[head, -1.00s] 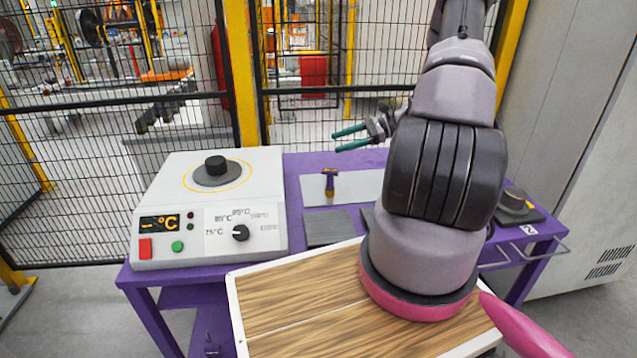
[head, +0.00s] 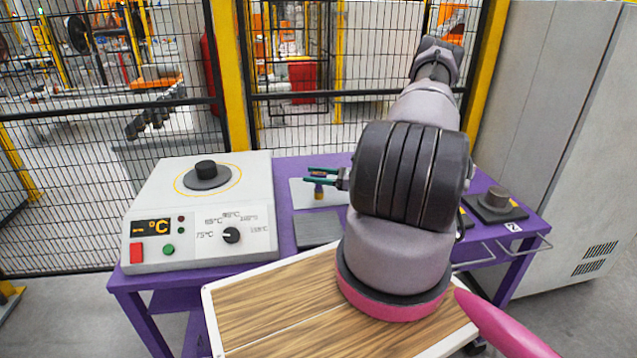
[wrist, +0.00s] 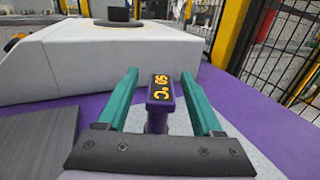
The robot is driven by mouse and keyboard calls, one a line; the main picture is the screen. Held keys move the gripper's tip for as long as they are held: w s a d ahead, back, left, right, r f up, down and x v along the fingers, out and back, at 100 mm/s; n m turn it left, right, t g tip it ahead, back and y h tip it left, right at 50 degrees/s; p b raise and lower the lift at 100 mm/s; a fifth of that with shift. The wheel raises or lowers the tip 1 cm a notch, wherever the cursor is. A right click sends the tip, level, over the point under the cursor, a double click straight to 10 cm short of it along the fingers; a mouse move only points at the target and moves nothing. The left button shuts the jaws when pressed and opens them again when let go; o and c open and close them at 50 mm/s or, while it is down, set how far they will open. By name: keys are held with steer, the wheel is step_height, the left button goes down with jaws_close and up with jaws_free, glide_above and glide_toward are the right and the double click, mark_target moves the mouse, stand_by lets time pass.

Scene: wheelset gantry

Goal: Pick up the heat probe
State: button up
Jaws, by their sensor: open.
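The heat probe (head: 319,187) is a small upright purple and yellow tool on the light grey plate on the purple table. In the wrist view the probe (wrist: 160,92) shows a dark top with an orange display, and it stands between the two green fingers. My gripper (head: 318,174) is open around the probe's upper part, with one finger on each side. In the wrist view my gripper (wrist: 164,85) shows a gap on both sides of the probe. The probe's lower end is hidden there by the gripper's dark body.
A white heater unit (head: 200,215) with a dial and a round black plate stands left of the probe. A dark grey flat block (head: 318,231) lies in front of it. A round grey piece on a dark base (head: 496,205) sits at the right. A wire fence stands behind.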

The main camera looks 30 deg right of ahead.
steer(key=shift+x, duration=0.8)
jaws_close()
steer(key=shift+r, duration=0.1)
